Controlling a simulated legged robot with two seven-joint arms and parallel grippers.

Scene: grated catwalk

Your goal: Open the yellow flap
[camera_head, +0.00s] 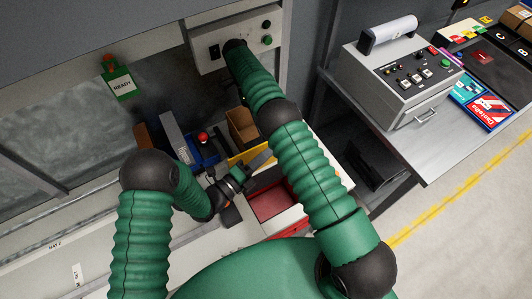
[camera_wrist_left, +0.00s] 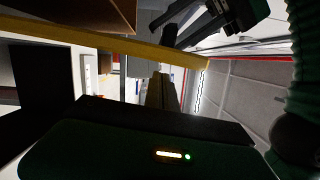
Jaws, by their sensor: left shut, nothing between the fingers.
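The yellow flap (camera_head: 244,157) shows as a yellow strip beside the open red-lined bin (camera_head: 272,200), partly covered by my arms. In the left wrist view a yellow edge (camera_wrist_left: 100,42) runs across the upper part, seemingly the same piece. My left gripper (camera_head: 262,161) is shut and empty, close to the yellow strip and above the bin. I cannot tell whether it touches the strip. My right arm crosses in front of the bin and reaches up to the wall panel; its gripper is hidden.
A wall panel (camera_head: 259,34) with buttons is at the top. A cardboard box (camera_head: 241,126) and a blue item with a red knob (camera_head: 203,139) sit behind the bin. A grey control box (camera_head: 405,75) stands on the right bench.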

